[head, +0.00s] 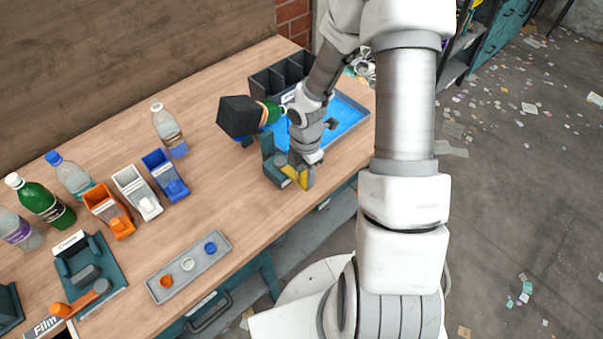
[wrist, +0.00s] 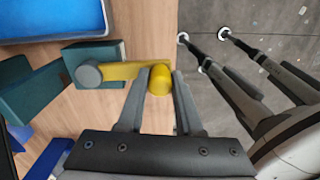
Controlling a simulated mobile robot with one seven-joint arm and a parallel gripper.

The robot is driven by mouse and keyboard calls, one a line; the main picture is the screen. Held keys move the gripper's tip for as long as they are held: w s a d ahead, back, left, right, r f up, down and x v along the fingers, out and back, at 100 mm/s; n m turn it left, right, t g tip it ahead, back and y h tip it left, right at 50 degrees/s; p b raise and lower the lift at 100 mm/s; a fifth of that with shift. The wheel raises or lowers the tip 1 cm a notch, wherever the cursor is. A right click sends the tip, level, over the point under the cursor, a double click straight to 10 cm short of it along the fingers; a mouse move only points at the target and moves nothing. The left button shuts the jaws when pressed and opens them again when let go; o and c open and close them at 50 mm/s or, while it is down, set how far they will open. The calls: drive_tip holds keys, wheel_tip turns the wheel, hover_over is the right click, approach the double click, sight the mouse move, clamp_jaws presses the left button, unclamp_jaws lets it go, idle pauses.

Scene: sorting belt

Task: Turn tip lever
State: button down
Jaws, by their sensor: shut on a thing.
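The tip lever is a yellow arm (wrist: 118,71) on a round grey pivot (wrist: 88,74), with a yellow knob (wrist: 159,81) at its end. In the head view the yellow lever (head: 289,172) shows on a teal stand (head: 273,172). My gripper (wrist: 161,76) is shut on the knob, one finger on each side; it also shows in the head view (head: 305,172). Above the stand, a dark box-shaped holder (head: 239,115) has a green bottle (head: 272,112) lying in it, its neck toward the blue tray (head: 353,111). My wrist partly hides the bottle and tray.
A dark divided bin (head: 266,83) stands behind the tray. Bottles, orange, white and blue dispensers (head: 164,175), and a grey cap tray (head: 188,267) occupy the left of the wooden table (head: 211,124). The table's front edge runs close to the lever.

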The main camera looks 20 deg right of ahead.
drive_tip(key=shift+d, duration=0.25)
drive_tip(key=shift+w, duration=0.1)
drive_tip(key=c, duration=0.6)
unclamp_jaws()
drive_tip(key=shift+o, duration=0.2)
drive_tip(key=shift+a, duration=0.1)
wheel_tip(320, 180, up, 17)
drive_tip(key=p, duration=0.3)
drive_tip(key=shift+r, duration=0.2)
